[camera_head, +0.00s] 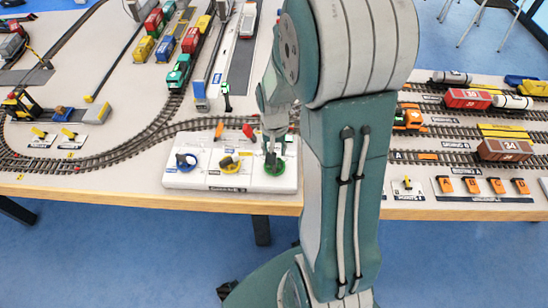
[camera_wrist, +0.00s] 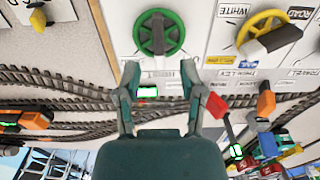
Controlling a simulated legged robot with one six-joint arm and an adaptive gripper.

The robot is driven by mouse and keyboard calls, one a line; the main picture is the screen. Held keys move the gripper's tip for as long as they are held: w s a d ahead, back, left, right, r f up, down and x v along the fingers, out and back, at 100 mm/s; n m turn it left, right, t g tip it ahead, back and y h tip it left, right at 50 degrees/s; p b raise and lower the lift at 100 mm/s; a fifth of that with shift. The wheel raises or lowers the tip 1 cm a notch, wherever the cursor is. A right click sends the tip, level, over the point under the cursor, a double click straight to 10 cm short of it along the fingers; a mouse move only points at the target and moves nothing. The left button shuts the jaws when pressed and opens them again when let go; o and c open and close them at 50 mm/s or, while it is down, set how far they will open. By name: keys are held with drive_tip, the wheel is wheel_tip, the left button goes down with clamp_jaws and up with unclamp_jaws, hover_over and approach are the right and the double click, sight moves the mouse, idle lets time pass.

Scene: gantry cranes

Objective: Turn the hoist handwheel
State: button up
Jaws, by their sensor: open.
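A white control panel (camera_head: 210,183) near the table's front edge carries three handwheels: blue (camera_head: 181,167), yellow (camera_head: 229,163) and green (camera_head: 281,168). I cannot read for sure which one is labelled hoist. My gripper (camera_head: 272,150) points down over the green wheel and partly hides it. In the wrist view my gripper (camera_wrist: 161,76) is open and empty, with its two fingers apart. The green wheel (camera_wrist: 178,35), with a dark grip across it, shows just beyond the fingertips, roughly centred between them. The yellow wheel (camera_wrist: 246,36) is to its right. Contact cannot be made out.
Small levers, including a red one (camera_head: 249,131), stand behind the wheels on the panel. Model tracks (camera_head: 110,158) run behind it. Train wagons (camera_head: 505,150) and orange blocks (camera_head: 497,186) are at the right. Floor in front of the table is clear.

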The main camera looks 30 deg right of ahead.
wheel_tip(320, 180, up, 7)
drive_tip(key=shift+a+f, duration=0.1)
drive_tip(key=shift+f, duration=0.1)
drive_tip(key=f, duration=0.4)
drive_tip(key=s+f, duration=0.1)
drive_tip(key=f, duration=0.7)
drive_tip(key=shift+s+a, duration=0.15)
drive_tip(key=shift+a, duration=0.1)
drive_tip(key=shift+c, duration=0.3)
drive_tip(key=shift+r, duration=0.1)
clamp_jaws()
